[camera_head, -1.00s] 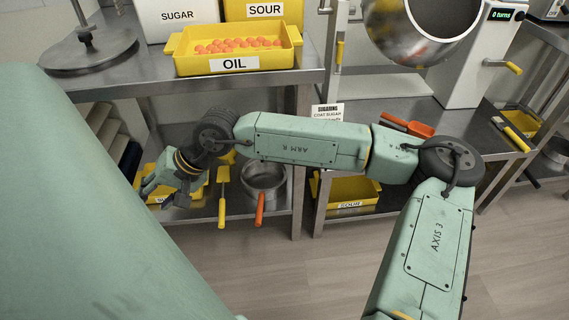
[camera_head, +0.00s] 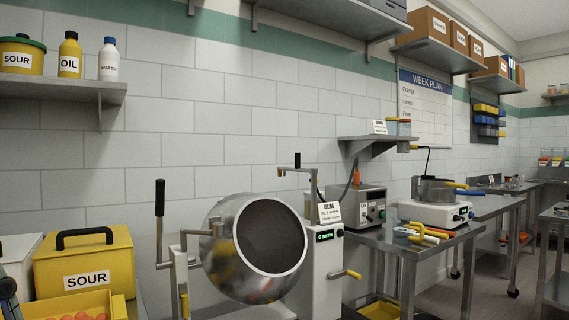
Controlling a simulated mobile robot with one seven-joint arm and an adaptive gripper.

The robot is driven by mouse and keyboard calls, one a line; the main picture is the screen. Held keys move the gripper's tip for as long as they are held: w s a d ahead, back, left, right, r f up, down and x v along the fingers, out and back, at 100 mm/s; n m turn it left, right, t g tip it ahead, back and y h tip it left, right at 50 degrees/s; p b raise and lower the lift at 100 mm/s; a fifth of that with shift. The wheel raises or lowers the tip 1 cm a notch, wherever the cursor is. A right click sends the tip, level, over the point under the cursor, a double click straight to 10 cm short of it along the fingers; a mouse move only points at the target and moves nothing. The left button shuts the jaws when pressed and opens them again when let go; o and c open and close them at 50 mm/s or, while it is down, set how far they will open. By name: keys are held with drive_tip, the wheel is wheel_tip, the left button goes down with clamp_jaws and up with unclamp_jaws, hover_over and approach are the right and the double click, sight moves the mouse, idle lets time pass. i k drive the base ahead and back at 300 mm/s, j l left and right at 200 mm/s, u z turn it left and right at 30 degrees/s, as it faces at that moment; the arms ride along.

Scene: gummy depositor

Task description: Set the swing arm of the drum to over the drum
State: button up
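The drum (camera_head: 257,246) is a shiny metal bowl. Its round dark mouth faces me and slightly right. Behind it, a thin upright post carries a short horizontal swing arm (camera_head: 297,169) with a brass-coloured tip at its left end. In the picture the tip is above the drum's upper right rim; I cannot tell whether it is over the drum in depth. A metal bracket with a black-handled lever (camera_head: 160,208) stands at the drum's left. My gripper is not in view; only a small part of my arm shows at the lower left edge.
A yellow SOUR box (camera_head: 84,262) stands left of the drum, behind a yellow tray (camera_head: 70,307) of orange pieces. A hot plate (camera_head: 435,214) stands farther right.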

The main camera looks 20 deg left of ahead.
sight(313, 171)
drive_tip(key=i+l+u, duration=0.1)
drive_tip(key=i, duration=0.3)
drive_tip(key=i+l+u, duration=0.1)
drive_tip(key=i+l, duration=0.15)
drive_tip(key=i, duration=0.15)
drive_tip(key=i+l+u, duration=0.1)
drive_tip(key=i+l, duration=0.15)
drive_tip(key=i, duration=0.15)
